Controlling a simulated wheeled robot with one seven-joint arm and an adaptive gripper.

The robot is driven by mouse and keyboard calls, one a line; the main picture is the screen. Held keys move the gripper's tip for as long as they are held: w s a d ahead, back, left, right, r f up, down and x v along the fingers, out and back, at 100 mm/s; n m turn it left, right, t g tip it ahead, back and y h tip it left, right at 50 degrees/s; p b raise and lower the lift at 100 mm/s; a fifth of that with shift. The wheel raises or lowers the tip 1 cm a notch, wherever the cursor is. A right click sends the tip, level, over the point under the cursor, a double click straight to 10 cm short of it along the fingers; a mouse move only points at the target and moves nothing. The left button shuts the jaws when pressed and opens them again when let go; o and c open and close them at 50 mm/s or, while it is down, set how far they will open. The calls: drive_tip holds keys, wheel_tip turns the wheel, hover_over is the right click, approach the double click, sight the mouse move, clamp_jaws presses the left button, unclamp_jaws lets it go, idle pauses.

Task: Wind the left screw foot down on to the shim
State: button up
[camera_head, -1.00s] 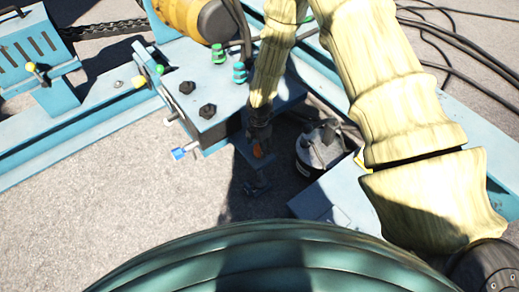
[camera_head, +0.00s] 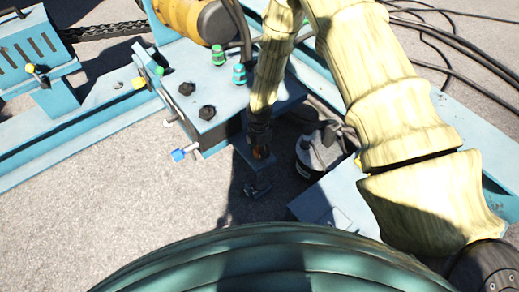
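My gripper (camera_head: 261,150) is small and dark at the lower end of my pale-sleeved arm, in the shadow beside the blue machine frame. It is at a dark blue bracket, with a small orange-brown patch showing between or behind its fingers. I cannot tell whether the fingers are open or shut, or touching anything. Below it, a dark bluish piece with a crossbar (camera_head: 257,190) stands low over the shaded ground; it looks like part of the screw foot, but this is unclear. I cannot make out the shim in the shadow.
The blue frame (camera_head: 85,140) runs across the left, with a plate bearing dark bolts (camera_head: 207,112) and green-teal fittings (camera_head: 239,74). A dark cylindrical unit (camera_head: 318,150) stands close right of my gripper. Bare ground lies lower left.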

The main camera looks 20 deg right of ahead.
drive_tip(key=shift+r, duration=0.1)
drive_tip(key=m+p, duration=0.2)
drive_tip(key=m, duration=0.1)
drive_tip(key=shift+r+p, duration=0.1)
drive_tip(key=shift+p, duration=0.25)
drive_tip(key=m+p, duration=0.2)
drive_tip(key=m, duration=0.1)
drive_tip(key=shift+m, duration=0.3)
drive_tip(key=m+p, duration=0.2)
drive_tip(key=m, duration=0.1)
drive_tip(key=shift+m, duration=0.3)
drive_tip(key=m+p, duration=0.1)
drive_tip(key=m, duration=0.2)
drive_tip(key=shift+m, duration=0.3)
drive_tip(key=m+p, duration=0.1)
drive_tip(key=m, duration=0.2)
drive_tip(key=shift+m, duration=0.3)
drive_tip(key=m, duration=0.3)
drive_tip(key=shift+m+p, duration=0.3)
drive_tip(key=shift+p, duration=0.1)
drive_tip(key=m+p, duration=0.1)
drive_tip(key=m, duration=0.5)
drive_tip(key=shift+w+m, duration=0.1)
drive_tip(key=shift+m, duration=0.2)
